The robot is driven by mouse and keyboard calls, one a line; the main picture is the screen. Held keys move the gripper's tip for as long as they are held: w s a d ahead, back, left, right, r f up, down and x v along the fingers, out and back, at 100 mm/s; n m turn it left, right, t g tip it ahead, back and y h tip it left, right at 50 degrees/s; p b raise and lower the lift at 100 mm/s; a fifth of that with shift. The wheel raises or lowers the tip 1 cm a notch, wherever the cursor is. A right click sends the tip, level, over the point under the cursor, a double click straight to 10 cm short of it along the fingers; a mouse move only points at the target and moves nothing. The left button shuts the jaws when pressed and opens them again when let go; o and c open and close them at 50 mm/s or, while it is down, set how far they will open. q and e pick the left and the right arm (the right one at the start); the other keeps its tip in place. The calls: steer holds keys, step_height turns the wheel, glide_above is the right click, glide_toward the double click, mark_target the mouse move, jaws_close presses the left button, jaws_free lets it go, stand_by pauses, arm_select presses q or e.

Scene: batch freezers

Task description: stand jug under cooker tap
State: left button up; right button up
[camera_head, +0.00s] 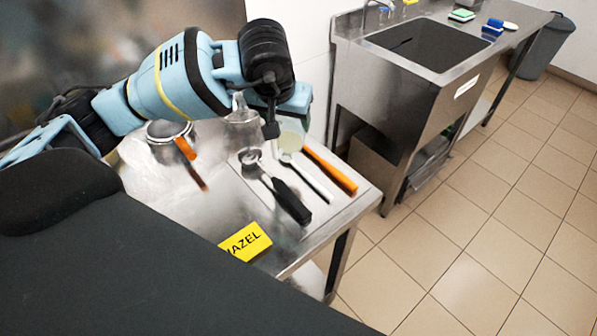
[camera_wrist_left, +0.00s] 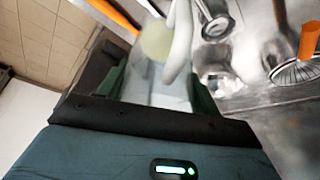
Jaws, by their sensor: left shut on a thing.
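A clear, see-through jug (camera_head: 241,128) is at the back of the steel table in the head view, beside my left gripper (camera_head: 270,128). My left gripper is pointed down and shut on the jug, seemingly at its handle; the exact grip is partly hidden. In the left wrist view a pale curved part (camera_wrist_left: 179,45), which looks like the jug's handle, runs between the gripper's dark fingers (camera_wrist_left: 158,88). I cannot make out a cooker tap in either view. My right gripper is not in view.
On the steel table (camera_head: 285,248) lie a black-handled scoop (camera_head: 290,200), a pale spatula (camera_head: 312,180), an orange-handled tool (camera_head: 330,170) and a yellow label (camera_head: 245,241). A sink (camera_head: 425,45) stands beyond a tiled floor gap.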

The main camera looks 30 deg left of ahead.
arm_select(q)
steer(key=w+a+n, duration=0.2)
steer(key=w+a, duration=0.4)
steer(key=a, duration=0.2)
steer(key=shift+y, duration=0.4)
steer(key=shift+w+d+f, duration=0.1)
steer(key=shift+f, duration=2.25)
steer(key=shift+w+d+f, duration=0.1)
steer(key=shift+f, duration=2.2)
steer(key=shift+f, duration=0.15)
steer(key=o, duration=1)
steer(key=shift+s+r, duration=0.2)
steer(key=shift+r, duration=0.45)
steer(key=v, duration=1.1)
steer(key=shift+w, duration=0.15)
